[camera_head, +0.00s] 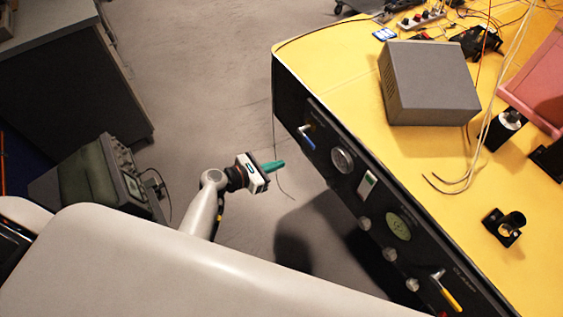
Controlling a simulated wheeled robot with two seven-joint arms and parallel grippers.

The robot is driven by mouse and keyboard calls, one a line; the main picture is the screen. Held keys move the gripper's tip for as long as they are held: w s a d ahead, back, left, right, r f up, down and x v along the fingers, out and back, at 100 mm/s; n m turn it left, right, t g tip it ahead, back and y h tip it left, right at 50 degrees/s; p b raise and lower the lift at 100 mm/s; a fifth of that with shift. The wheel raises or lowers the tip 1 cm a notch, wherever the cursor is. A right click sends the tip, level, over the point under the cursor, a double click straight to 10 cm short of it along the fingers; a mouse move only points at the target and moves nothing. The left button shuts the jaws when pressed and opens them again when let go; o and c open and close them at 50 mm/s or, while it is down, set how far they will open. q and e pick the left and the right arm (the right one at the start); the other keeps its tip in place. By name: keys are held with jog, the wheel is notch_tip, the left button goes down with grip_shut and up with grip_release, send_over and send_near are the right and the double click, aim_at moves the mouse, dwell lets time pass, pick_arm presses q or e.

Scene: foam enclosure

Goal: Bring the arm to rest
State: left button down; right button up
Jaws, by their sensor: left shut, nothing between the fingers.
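My left arm (203,206) comes in from the lower left, partly hidden behind my own pale body. It reaches out over the open floor. My left gripper (277,166) has teal fingers that are shut with nothing between them. It points right, toward the front panel of the yellow-topped bench, and is apart from it. My right gripper is out of the picture.
The yellow bench (330,62) fills the right, with a grey box (430,82), cables and small black mounts on top. Its black front panel (345,185) carries knobs and gauges. An instrument (100,175) stands left of my arm. Grey floor (200,70) is free between.

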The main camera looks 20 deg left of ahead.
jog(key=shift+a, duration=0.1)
pick_arm(q)
jog(key=s+a+f+m+g+y, duration=0.1)
jog(key=s+f+m+g+y, duration=0.2)
jog(key=s+f+m, duration=0.5)
jog(key=s+f+m+g+y, duration=0.2)
jog(key=s+f+m+g, duration=0.15)
jog(key=s+f, duration=0.85)
jog(key=s+a+f+m+g+y, duration=0.1)
jog(key=s+a+f+m+y, duration=0.1)
jog(key=s+f+m, duration=0.4)
jog(key=s+a+f+m+g+y, duration=0.2)
jog(key=s+f+m, duration=0.4)
jog(key=s+m, duration=0.8)
jog(key=shift+s+a+f, duration=0.35)
jog(key=shift+s+a, duration=0.1)
jog(key=shift+s, duration=0.2)
jog(key=shift+g, duration=0.25)
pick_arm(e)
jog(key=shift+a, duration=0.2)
